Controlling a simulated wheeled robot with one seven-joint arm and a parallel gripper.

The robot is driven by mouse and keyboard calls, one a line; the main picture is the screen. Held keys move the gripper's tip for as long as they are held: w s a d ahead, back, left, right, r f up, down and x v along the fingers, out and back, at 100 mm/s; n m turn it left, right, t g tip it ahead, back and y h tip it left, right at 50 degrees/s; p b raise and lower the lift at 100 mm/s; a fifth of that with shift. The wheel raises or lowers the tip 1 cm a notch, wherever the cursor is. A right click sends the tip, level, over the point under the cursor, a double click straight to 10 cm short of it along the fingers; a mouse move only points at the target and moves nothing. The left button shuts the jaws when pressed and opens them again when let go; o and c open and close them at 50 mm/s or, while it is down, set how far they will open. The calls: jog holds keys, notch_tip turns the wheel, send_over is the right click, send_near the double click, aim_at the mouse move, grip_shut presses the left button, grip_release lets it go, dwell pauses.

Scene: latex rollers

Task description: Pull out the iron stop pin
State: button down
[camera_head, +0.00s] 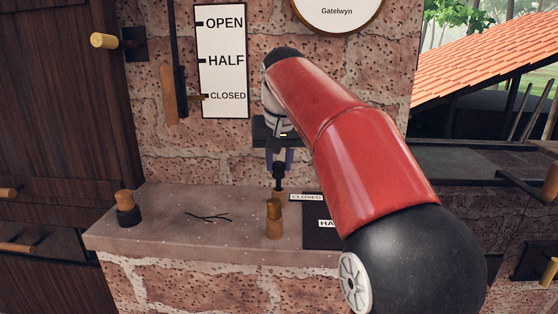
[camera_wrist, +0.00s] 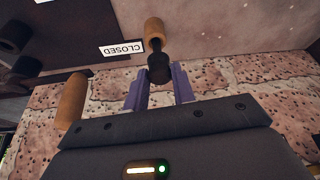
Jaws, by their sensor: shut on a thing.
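A dark piece, which I take to be the iron stop pin (camera_head: 279,176), stands above the stone ledge. It also shows in the wrist view (camera_wrist: 159,70). My gripper (camera_head: 280,160) comes from above, its two purple fingers one on each side of the pin. In the wrist view my gripper (camera_wrist: 161,88) is shut on the pin's dark end. A wooden knob (camera_head: 274,215) shows just in front of and below the pin, and whether the two are joined is unclear. The pin's lower end is hidden.
A wooden knob with a black base (camera_head: 126,208) and a dark twig-like piece (camera_head: 208,216) are on the ledge (camera_head: 165,235). An OPEN/HALF/CLOSED board (camera_head: 221,80) hangs on the brick wall beside a wooden-handled lever (camera_head: 169,95). My red arm covers the right side.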

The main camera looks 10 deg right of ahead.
aim_at(279, 164)
jog(key=shift+r, duration=2.6)
